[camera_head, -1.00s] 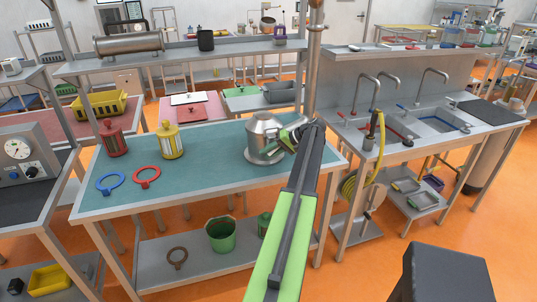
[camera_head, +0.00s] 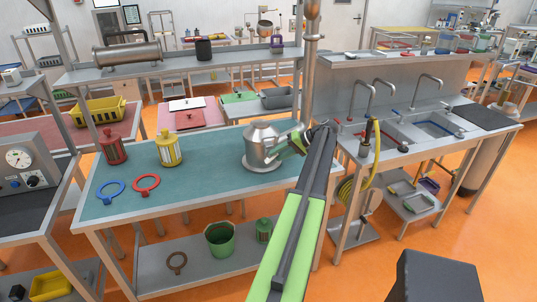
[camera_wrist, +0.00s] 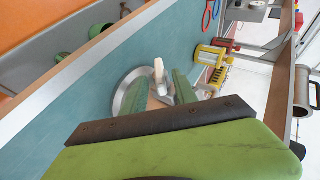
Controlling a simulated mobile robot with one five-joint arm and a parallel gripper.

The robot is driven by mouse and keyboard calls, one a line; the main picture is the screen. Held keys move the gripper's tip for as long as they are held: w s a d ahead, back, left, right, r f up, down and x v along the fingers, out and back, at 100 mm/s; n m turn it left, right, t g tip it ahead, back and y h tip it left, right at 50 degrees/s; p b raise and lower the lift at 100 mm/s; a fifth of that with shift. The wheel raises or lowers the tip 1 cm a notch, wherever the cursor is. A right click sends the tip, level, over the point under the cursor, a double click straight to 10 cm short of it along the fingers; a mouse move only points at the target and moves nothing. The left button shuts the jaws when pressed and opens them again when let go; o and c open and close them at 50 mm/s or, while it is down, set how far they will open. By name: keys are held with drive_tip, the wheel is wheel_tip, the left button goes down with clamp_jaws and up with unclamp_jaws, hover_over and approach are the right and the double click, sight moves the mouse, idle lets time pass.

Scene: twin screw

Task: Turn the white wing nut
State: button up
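A steel vessel (camera_head: 258,157) with a flared base stands on the teal-topped table near its right end. My gripper (camera_head: 281,149) reaches to the right side of this vessel, with green fingers. In the wrist view the round steel base (camera_wrist: 122,98) lies beyond the fingers. A white, upright piece, seemingly the white wing nut (camera_wrist: 159,70), shows between the tips of my gripper (camera_wrist: 160,82). The fingers stand apart with gaps beside the white piece; I cannot tell whether either touches it. In the head view the wing nut is hidden by my gripper.
A sink counter (camera_head: 470,135) stands to the right. A metal pole (camera_head: 309,80) rises behind my arm.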

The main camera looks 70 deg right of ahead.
drive_tip(key=p+v, duration=0.4)
drive_tip(key=v, duration=0.6)
drive_tip(key=shift+s+r+p, duration=0.15)
drive_tip(key=shift+s+p, duration=0.05)
drive_tip(key=shift+p, duration=0.2)
